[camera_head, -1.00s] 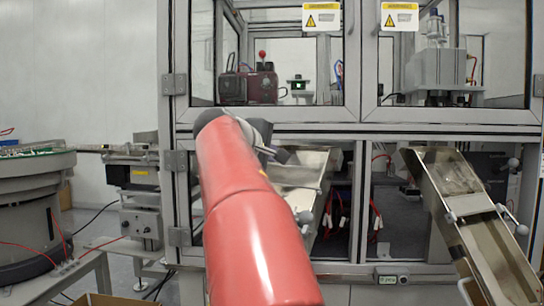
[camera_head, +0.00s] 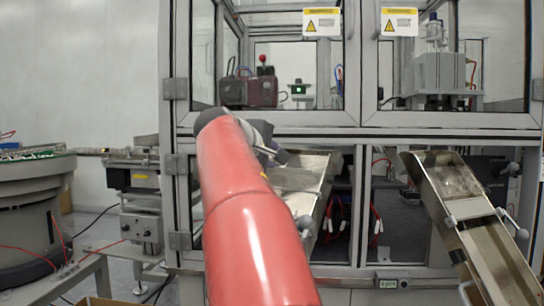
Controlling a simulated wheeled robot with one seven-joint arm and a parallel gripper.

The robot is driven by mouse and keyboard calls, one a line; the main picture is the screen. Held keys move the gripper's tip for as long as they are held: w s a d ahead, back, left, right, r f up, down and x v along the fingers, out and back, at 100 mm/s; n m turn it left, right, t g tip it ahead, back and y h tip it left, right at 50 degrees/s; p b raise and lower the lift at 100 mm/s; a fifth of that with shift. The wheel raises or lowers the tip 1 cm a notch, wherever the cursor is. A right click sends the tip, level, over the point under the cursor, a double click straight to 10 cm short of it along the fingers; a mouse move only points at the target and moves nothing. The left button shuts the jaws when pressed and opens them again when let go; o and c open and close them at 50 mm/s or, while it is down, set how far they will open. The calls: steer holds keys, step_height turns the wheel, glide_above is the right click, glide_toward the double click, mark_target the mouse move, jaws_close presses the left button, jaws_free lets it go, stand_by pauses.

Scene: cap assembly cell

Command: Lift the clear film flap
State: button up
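My red arm reaches forward toward the machine cell, and its thick links cover part of the view. At its far end a small dark part of my gripper (camera_head: 279,155) shows beside the upper end of the left metal chute (camera_head: 305,172). The fingers are too small and too covered to tell whether they are open or shut. I cannot make out a clear film flap. The opening around the left chute is partly hidden by my arm, and contact there cannot be judged.
The framed machine cell (camera_head: 352,75) has upper windows with warning labels. A right metal chute (camera_head: 470,215) slopes down toward the front right. A round bowl feeder (camera_head: 30,220) stands at the left with a linear track (camera_head: 135,160). Hoses hang between the chutes.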

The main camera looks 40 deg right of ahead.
steer(key=v, duration=0.7)
steer(key=shift+a+b, duration=0.35)
steer(key=shift+b, duration=0.05)
steer(key=shift+s+r, duration=0.1)
steer(key=shift+r, duration=0.05)
steer(key=shift+c, duration=0.4)
